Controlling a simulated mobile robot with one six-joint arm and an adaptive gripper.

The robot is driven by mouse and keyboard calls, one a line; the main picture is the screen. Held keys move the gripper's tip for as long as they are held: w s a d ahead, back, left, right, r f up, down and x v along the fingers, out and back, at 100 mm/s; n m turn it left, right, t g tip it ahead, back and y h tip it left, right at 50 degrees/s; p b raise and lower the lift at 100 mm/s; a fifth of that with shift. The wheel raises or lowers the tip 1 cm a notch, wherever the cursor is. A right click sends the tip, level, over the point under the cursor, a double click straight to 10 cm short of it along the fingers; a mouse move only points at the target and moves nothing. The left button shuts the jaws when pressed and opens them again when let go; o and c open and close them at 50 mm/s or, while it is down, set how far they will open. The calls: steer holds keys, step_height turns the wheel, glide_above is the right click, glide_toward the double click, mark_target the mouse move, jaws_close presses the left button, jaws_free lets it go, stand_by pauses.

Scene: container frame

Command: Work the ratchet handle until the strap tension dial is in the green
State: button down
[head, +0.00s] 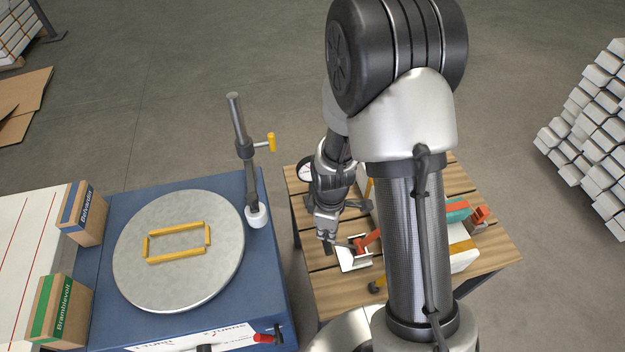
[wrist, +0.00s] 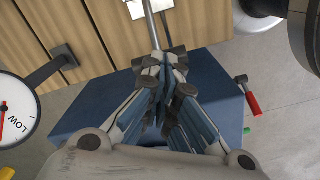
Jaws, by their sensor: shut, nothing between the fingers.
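My gripper (head: 327,236) is shut and empty, pointing down over the slatted table. The ratchet has a red-orange part (head: 368,240) on a white plate (head: 354,262), with a grey handle bar reaching left towards my fingertips. In the wrist view a silver bar (wrist: 151,22), likely this handle, runs from the top edge to my closed fingertips (wrist: 162,58); I cannot tell whether they touch. The dial (wrist: 14,108) is cut off at the left of the wrist view. It shows "LOW" and a red needle; no green band is visible. In the head view the dial (head: 305,170) is mostly hidden behind my arm.
The wooden table (head: 487,260) also carries a strapped white load (head: 463,262), partly hidden by my arm. On the left stands a blue machine (head: 262,290) with a round turntable (head: 180,285), a mast (head: 240,130) and small boxes (head: 82,212).

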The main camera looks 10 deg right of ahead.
steer(key=shift+a+f+b, duration=1.05)
steer(key=shift+f+b, duration=2.25)
steer(key=shift+f, duration=1.15)
step_height(320, 180, up, 12)
steer(key=p, duration=0.9)
steer(key=shift+r, duration=0.1)
step_height(320, 180, up, 19)
steer(key=s+d+m+t, duration=0.1)
steer(key=s+m+t, duration=0.15)
steer(key=m, duration=0.25)
steer(key=s+d+r+m+t, duration=0.1)
steer(key=s+r+m+t, duration=0.1)
steer(key=s+r+m, duration=0.5)
steer(key=s+r, duration=0.4)
steer(key=s, duration=0.1)
steer(key=shift+s+r, duration=0.2)
steer(key=shift+s, duration=0.05)
